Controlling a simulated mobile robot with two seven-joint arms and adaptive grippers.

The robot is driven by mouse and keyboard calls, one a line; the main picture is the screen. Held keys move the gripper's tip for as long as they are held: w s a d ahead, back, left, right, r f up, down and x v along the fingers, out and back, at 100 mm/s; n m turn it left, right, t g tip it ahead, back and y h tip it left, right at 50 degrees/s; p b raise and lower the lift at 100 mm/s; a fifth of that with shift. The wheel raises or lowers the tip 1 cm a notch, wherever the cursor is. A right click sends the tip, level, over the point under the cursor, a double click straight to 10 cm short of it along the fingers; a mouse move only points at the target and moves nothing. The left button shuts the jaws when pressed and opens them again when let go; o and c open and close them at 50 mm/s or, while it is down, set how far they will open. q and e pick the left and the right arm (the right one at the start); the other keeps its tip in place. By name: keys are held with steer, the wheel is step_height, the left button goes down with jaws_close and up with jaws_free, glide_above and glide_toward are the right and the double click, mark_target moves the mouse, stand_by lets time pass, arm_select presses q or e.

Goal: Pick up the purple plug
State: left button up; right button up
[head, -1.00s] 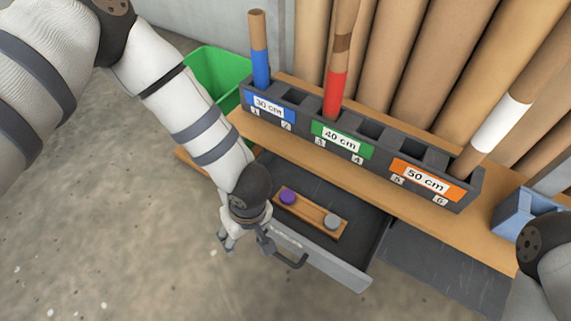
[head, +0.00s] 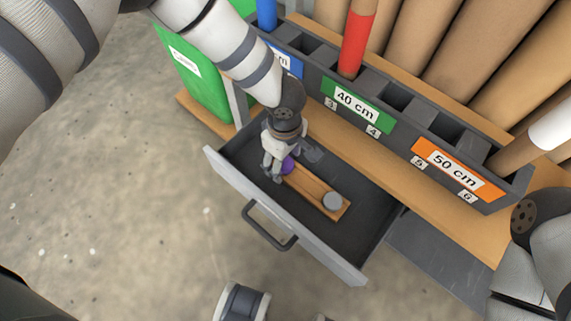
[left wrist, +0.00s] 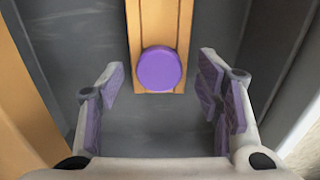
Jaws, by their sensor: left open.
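My left gripper (head: 274,168) is down in the drawer at that end, partly covering the plug. In the left wrist view the plug (left wrist: 160,69) is a round purple disc on the end of the strip. The open fingers (left wrist: 159,94) with purple pads stand to either side of it, with visible gaps and nothing held.
A grey plug (head: 332,201) sits at the strip's other end. The drawer front with its dark handle (head: 268,228) faces the open floor. Above stands a dark slotted rack (head: 395,98) with coloured length labels and tubes. A green bin (head: 195,85) stands at the left.

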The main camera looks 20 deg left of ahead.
arm_select(q)
steer(key=shift+f, duration=0.3)
steer(key=shift+r, duration=0.1)
steer(key=c, duration=0.9)
steer(key=shift+c, duration=0.2)
steer(key=shift+r, duration=0.2)
step_height(320, 180, up, 3)
steer(key=shift+w+f+p, duration=0.1)
steer(key=shift+f+p, duration=0.1)
steer(key=shift+p, duration=0.3)
steer(key=s+r+p, duration=0.4)
steer(key=s+r, duration=0.6)
steer(key=s, duration=0.4)
arm_select(e)
steer(key=shift+t, duration=0.3)
steer(key=v, duration=0.4)
steer(key=shift+s+r, duration=0.3)
steer(key=shift+r, duration=0.1)
arm_select(q)
steer(key=shift+s, duration=0.1)
